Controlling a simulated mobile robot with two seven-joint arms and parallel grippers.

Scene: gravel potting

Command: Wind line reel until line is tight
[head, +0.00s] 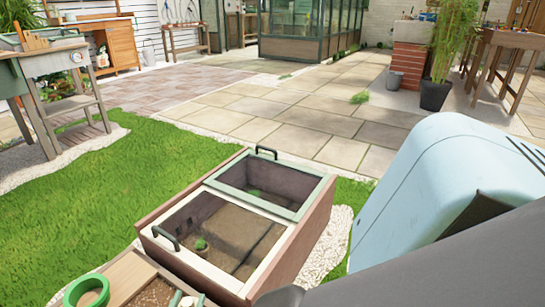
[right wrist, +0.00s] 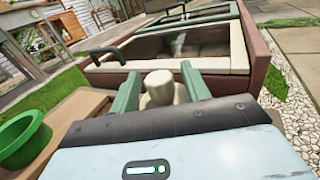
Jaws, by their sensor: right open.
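My right gripper (right wrist: 163,88) is open, with its two green fingers on either side of a cream rounded knob (right wrist: 158,85). The knob looks like a winding handle, but I cannot tell for sure; whether the fingers touch it is unclear. In the head view the fingertips (head: 187,299) show only at the bottom edge, around the pale knob. The reel's body and the line are not visible in either view. My left gripper is not in view.
A cold frame (head: 287,270) with glazed lids and dark handles stands just beyond the gripper. A green pot (head: 71,293) and a wooden tray of gravel (head: 125,272) are at lower left. Grass (head: 90,220) and paving (head: 300,130) lie open beyond.

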